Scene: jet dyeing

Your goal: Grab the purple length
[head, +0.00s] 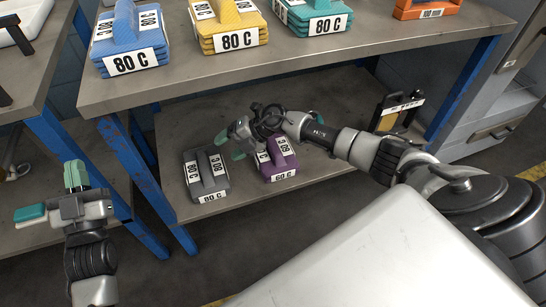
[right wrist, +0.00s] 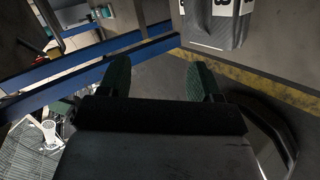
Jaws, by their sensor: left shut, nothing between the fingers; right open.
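The purple length (head: 279,161) lies on the lower shelf, with white labels reading 60 C. My right gripper (head: 230,148) is open and empty. In the head view it is above the lower shelf, at the purple length's upper left, and my wrist hides part of that length's far side. In the right wrist view the open fingers (right wrist: 160,80) have nothing between them, and the purple length is not seen there. My left gripper (head: 75,176) is shut and empty, away at the left by the blue shelf leg.
A grey length (head: 206,175) labelled 80 C lies left of the purple one; a grey block (right wrist: 220,28) shows in the right wrist view. The upper shelf (head: 180,84) overhangs, holding blue, yellow, teal and orange lengths. A black-handled item (head: 397,112) stands at the lower right.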

